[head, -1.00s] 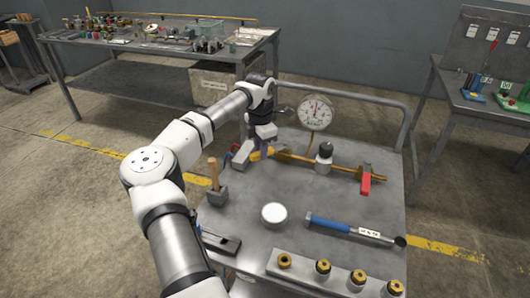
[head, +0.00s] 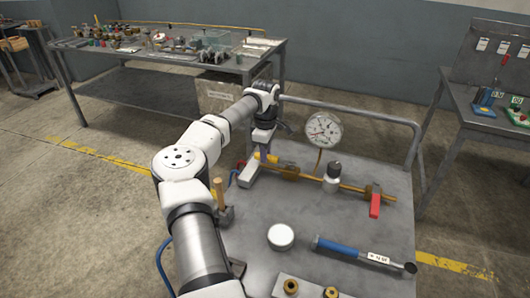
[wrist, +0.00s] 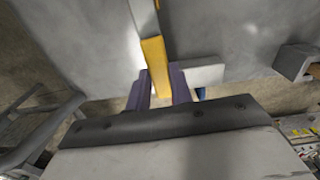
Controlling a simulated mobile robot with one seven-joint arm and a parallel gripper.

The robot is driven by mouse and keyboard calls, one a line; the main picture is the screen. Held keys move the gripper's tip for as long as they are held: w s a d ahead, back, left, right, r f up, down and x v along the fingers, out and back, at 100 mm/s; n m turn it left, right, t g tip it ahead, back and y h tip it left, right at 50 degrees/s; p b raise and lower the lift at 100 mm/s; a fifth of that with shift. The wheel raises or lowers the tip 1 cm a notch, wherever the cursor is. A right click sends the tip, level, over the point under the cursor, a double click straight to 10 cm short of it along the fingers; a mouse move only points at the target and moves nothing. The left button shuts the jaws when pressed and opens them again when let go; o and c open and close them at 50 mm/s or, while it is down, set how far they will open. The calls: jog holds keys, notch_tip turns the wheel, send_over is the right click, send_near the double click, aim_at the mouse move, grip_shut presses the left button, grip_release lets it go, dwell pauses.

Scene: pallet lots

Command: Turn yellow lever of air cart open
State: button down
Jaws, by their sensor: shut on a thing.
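The yellow lever (wrist: 153,60) lies between the two purple fingers of my gripper (wrist: 158,74) in the wrist view, and the gripper is shut on it. In the head view the yellow lever (head: 268,158) shows only as a small patch beside my gripper (head: 257,162), at the left end of the brass pipe (head: 300,175). My gripper and wrist hide most of the lever and its valve there. The air cart (head: 350,240) has a grey metal top. A round white gauge (head: 322,130) stands behind the pipe.
A red-handled valve (head: 375,203) sits at the pipe's right end. A cart rail (head: 350,112) runs behind. Benches stand beyond.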

jog(key=shift+w+d+r+m, duration=0.1)
jog(key=shift+w+m, duration=0.2)
dwell(0.4)
jog(key=c, duration=1.2)
grip_release()
jog(key=shift+d, duration=0.1)
jog(key=shift+c, duration=0.2)
notch_tip(320, 180, up, 14)
jog(key=b, duration=0.2)
jog(key=shift+f, duration=0.2)
